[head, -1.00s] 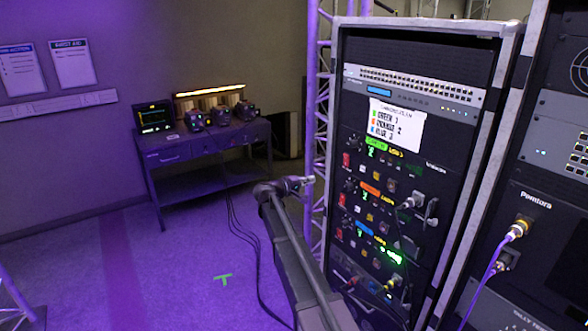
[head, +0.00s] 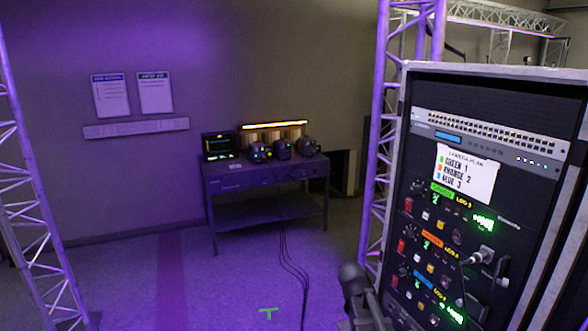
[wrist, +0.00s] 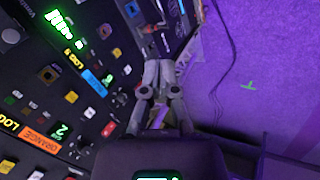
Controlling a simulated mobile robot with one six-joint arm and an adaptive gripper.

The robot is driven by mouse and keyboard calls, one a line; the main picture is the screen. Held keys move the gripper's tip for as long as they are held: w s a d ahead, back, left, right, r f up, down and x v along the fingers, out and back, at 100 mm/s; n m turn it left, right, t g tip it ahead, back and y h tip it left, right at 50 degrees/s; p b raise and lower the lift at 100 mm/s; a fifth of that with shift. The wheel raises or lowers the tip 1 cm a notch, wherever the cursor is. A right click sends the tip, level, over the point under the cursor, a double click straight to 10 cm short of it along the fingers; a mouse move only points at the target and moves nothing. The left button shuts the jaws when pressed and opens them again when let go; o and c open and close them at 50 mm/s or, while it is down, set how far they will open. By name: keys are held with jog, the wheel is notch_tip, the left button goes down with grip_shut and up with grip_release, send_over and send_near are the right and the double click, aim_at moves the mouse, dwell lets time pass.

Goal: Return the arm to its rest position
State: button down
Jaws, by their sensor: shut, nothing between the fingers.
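My arm shows at the bottom of the head view as a dark rounded link (head: 352,280) in front of the rack's left edge. The gripper itself cannot be made out there. In the wrist view my gripper (wrist: 158,68) has its two grey fingers drawn together at the tips, with nothing visible between them. The equipment rack's panel (wrist: 75,95) fills the left of that view, close beside the fingers. Whether the fingers touch the rack cannot be told.
The rack (head: 470,190) stands at the right with a camera plan sheet (head: 465,175) and lit units. A table (head: 265,180) with devices stands by the back wall. Truss towers rise at left (head: 35,190) and beside the rack. Floor with a green mark (head: 268,314) is clear; cables run nearby.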

jog(key=s+a+f+g+y, duration=0.1)
jog(key=s+a+y, duration=0.4)
jog(key=s, duration=0.7)
jog(key=shift+s+a+f+m, duration=0.15)
jog(key=shift+a+f+m, duration=0.15)
jog(key=shift+a+f, duration=0.45)
